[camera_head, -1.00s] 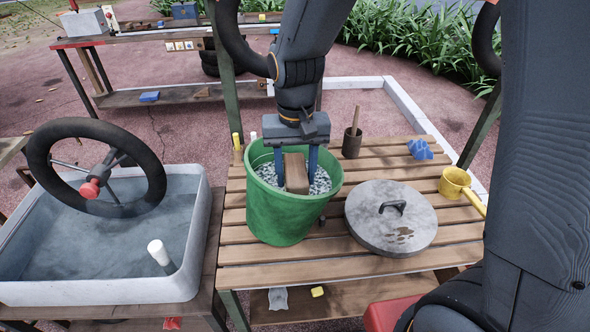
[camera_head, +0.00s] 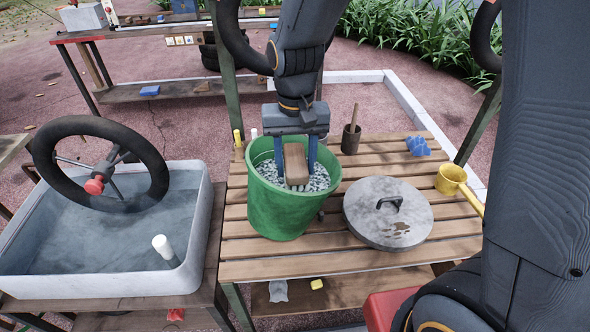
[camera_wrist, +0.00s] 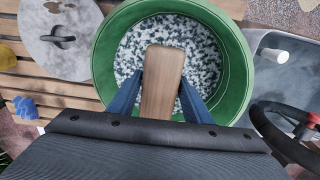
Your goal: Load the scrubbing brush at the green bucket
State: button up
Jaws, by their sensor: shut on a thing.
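The scrubbing brush (camera_head: 296,163) has a brown wooden block. My gripper (camera_head: 297,170) points down into the green bucket (camera_head: 283,214) and is shut on the brush, with a blue finger on each side of the block. The bucket stands upright on the slatted table and holds grey-white speckled foam or liquid. The wrist view shows the brush block (camera_wrist: 163,82) over the foam, inside the bucket rim (camera_wrist: 104,62). The bristles are mostly hidden, and I cannot tell how deep they sit.
A round grey lid (camera_head: 388,212) lies right of the bucket. Behind it stand a brown pot with a stick (camera_head: 351,141) and a blue lumpy object (camera_head: 417,146). A yellow dipper (camera_head: 452,180) is at the right. A water basin (camera_head: 100,288) with a black wheel (camera_head: 45,165) is left.

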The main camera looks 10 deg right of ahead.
aim_at(295, 158)
jog(key=shift+r+p, duration=3.75)
jog(key=shift+r, duration=0.8)
jog(key=shift+r+p, duration=1.85)
jog(key=shift+r, duration=0.15)
